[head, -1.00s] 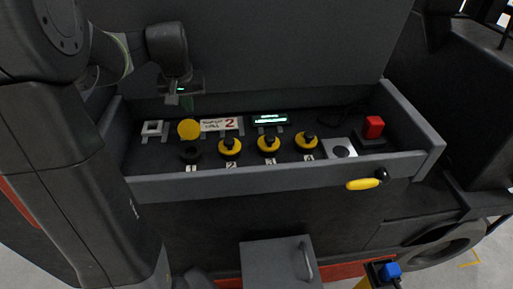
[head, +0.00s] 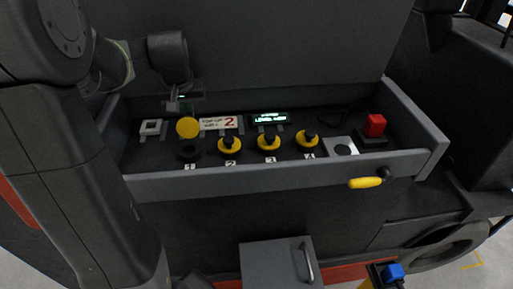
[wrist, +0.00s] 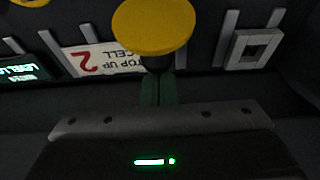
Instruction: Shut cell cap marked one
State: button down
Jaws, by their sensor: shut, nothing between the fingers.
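The cap of cell one (head: 187,128) is a yellow disc standing open and upright behind its dark round opening (head: 189,151), above the label 1. In the wrist view the yellow cap (wrist: 153,27) shows large, with a dark stem under it. My gripper (head: 185,107) is just behind and above the cap in the head view. Its green-tinted fingers (wrist: 158,88) are shut and empty, close to the cap in the wrist view. I cannot tell whether they touch it.
Three yellow caps (head: 229,144) lie shut on their cells to the right. A sign (head: 218,123) reads "TOP UP CELL 2", beside a lit display (head: 269,118). A white square frame (head: 151,127) stands left. A red button (head: 374,125) is right. The grey tray wall (head: 260,177) runs along the front.

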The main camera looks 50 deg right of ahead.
jog(key=shift+f, duration=0.1)
dwell(0.3)
jog(key=b, duration=0.1)
send_over(190, 143)
jog(key=s+a, duration=0.1)
jog(key=shift+s, duration=0.2)
jog(key=shift+s+a+f, duration=0.1)
jog(key=shift+s+a, duration=0.15)
dwell(1.5)
jog(key=shift+f, duration=0.15)
dwell(0.5)
jog(key=shift+s, duration=0.1)
jog(key=shift+r+p, duration=0.5)
jog(key=shift+r, duration=0.25)
notch_tip(190, 143, up, 7)
jog(key=p, duration=0.5)
